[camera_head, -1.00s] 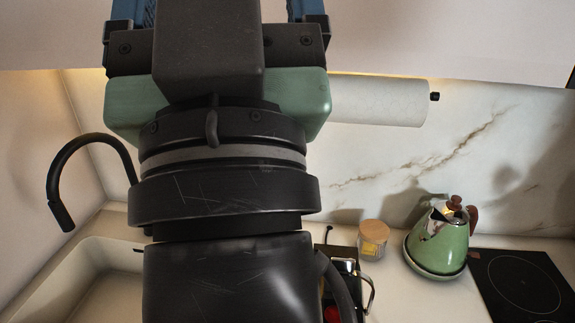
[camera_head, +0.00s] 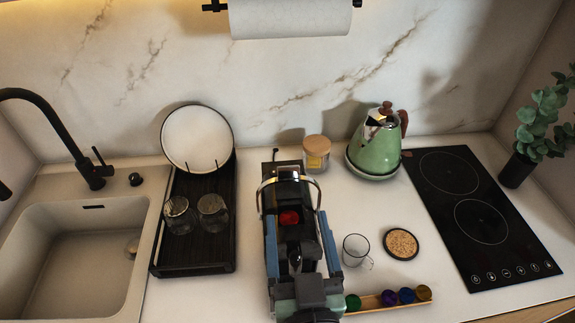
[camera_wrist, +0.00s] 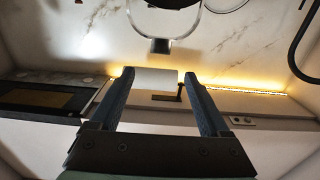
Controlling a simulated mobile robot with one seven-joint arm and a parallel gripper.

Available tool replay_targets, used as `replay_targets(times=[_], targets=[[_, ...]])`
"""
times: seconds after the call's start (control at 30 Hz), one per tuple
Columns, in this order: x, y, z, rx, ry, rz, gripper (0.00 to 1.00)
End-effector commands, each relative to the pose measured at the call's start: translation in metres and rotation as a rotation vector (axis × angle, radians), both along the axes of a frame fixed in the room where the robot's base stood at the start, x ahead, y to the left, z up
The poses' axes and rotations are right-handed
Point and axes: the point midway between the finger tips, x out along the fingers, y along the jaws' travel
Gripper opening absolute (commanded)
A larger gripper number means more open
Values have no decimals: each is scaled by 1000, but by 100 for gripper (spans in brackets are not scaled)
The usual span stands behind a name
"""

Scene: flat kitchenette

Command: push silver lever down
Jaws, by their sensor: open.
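A black coffee machine (camera_head: 287,172) stands on the counter, with a red part (camera_head: 289,217) on it. Its silver lever (camera_head: 262,197) is a looped bar arching around the top of the machine. The lever also shows at the top of the wrist view (camera_wrist: 194,27), beyond my fingertips. My gripper (camera_head: 298,213) is open, with blue fingers spread on either side of the machine's front in the head view. In the wrist view, my gripper (camera_wrist: 158,78) has nothing between its fingers and looks apart from the lever. My gripper hides the machine's lower part.
A glass jar (camera_head: 317,155) and green kettle (camera_head: 377,145) stand behind right. A glass cup (camera_head: 355,250), a round dish (camera_head: 401,244) and a capsule holder (camera_head: 375,304) lie right of my gripper. A dish rack (camera_head: 190,255) with glasses is left.

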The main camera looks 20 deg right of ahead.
Motion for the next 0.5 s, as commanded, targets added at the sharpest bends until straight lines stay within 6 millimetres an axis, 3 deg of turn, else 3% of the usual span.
replay_targets(times=[0.17, 0.5], targets=[[20, -6, 5, -1, -4, 1, 80], [80, -22, 6, 1, -5, 2, 80]])
